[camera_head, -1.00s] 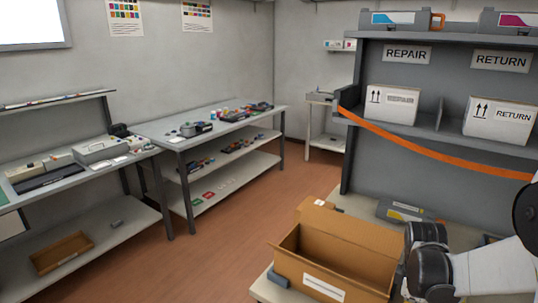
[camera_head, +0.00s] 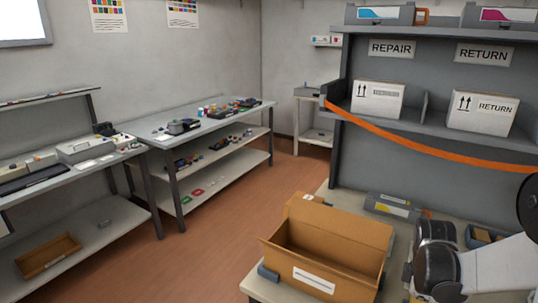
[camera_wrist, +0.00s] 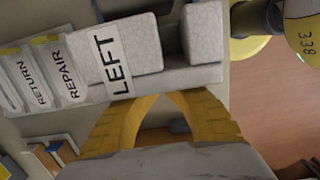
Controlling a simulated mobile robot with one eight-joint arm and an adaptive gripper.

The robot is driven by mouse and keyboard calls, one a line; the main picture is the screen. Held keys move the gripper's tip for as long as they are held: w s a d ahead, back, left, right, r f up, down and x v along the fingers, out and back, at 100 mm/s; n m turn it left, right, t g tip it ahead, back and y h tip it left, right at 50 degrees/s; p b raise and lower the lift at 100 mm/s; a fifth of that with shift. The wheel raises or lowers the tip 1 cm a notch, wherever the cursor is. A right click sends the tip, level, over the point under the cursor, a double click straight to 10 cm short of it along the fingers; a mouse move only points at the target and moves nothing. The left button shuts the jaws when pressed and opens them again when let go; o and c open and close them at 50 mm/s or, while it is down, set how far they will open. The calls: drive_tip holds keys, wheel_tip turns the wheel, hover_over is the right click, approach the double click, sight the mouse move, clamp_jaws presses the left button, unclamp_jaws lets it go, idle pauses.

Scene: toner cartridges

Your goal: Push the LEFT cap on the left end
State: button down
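In the wrist view the yellow fingers of my gripper (camera_wrist: 160,97) curve in, and their tips nearly meet with nothing visible between them. Just beyond the tips is a pale ledge with a white label reading LEFT (camera_wrist: 119,62) and white speckled blocks (camera_wrist: 203,32). I cannot make out a cap there. In the head view a grey toner cartridge (camera_head: 392,206) with a yellow label and an orange end lies on the bench behind the cardboard box. My gripper is out of the head view; only part of my arm shows at lower right.
The open cardboard box (camera_head: 328,246) stands at the bench's front. A blue tray (camera_head: 484,238) is behind my arm. The shelf (camera_head: 420,118) holds cartons, with an orange strap across its front. Other labelled strips, REPAIR (camera_wrist: 68,72) and RETURN (camera_wrist: 32,82), lie left of LEFT.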

drive_tip(key=shift+s+d, duration=0.6)
drive_tip(key=shift+d, duration=0.25)
drive_tip(key=shift+s+d, duration=0.55)
drive_tip(key=shift+d, duration=0.25)
drive_tip(key=shift+s+d, duration=0.15)
drive_tip(key=shift+d, duration=0.05)
drive_tip(key=shift+w+a, duration=0.6)
drive_tip(key=shift+a, duration=0.25)
drive_tip(key=shift+w+a, duration=0.55)
drive_tip(key=shift+a, duration=0.25)
wheel_tip(320, 180, up, 8)
drive_tip(key=p, duration=0.5)
drive_tip(key=shift+p, duration=0.4)
